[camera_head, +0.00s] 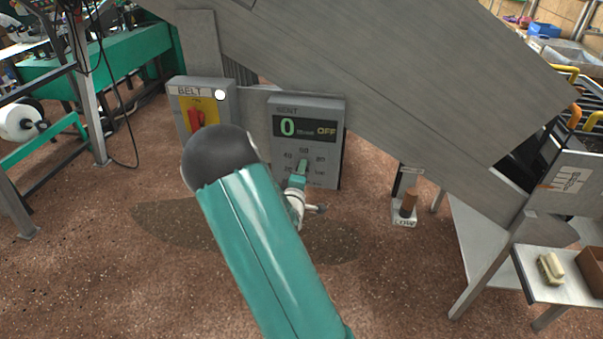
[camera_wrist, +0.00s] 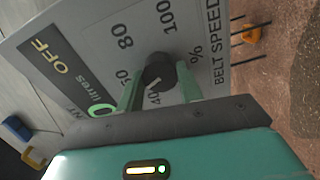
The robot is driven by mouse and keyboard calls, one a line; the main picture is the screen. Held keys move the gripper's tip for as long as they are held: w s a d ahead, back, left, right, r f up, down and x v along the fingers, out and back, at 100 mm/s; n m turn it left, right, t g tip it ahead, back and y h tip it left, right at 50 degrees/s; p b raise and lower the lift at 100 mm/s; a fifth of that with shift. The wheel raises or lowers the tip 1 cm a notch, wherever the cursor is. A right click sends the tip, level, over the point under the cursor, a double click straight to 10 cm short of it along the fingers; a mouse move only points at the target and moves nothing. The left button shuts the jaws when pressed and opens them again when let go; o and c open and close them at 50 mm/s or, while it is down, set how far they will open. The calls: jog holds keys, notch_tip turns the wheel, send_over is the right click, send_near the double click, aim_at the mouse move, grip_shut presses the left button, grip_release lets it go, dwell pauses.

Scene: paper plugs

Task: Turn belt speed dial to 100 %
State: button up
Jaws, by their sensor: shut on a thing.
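In the head view my gripper (camera_head: 301,172) reaches the grey control box (camera_head: 335,150) and covers the dial. Its display (camera_head: 304,128) shows 0 and OFF.
A second grey box labelled BELT (camera_head: 188,90), with a red switch (camera_head: 195,116) on yellow, stands left of the control box. A sloping grey metal chute (camera_head: 400,70) runs above. A brown-handled item (camera_head: 408,203) sits to the right. Brown floor lies open below.

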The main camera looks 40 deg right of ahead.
jog(key=m, duration=2.8)
jog(key=shift+f+m, duration=0.1)
jog(key=shift+m, duration=0.2)
jog(key=o, duration=1)
jog(key=shift+s+a, duration=0.1)
jog(key=shift+a, duration=0.05)
jog(key=v, duration=1.3)
jog(key=shift+s+a, duration=0.15)
jog(key=shift+a, duration=0.05)
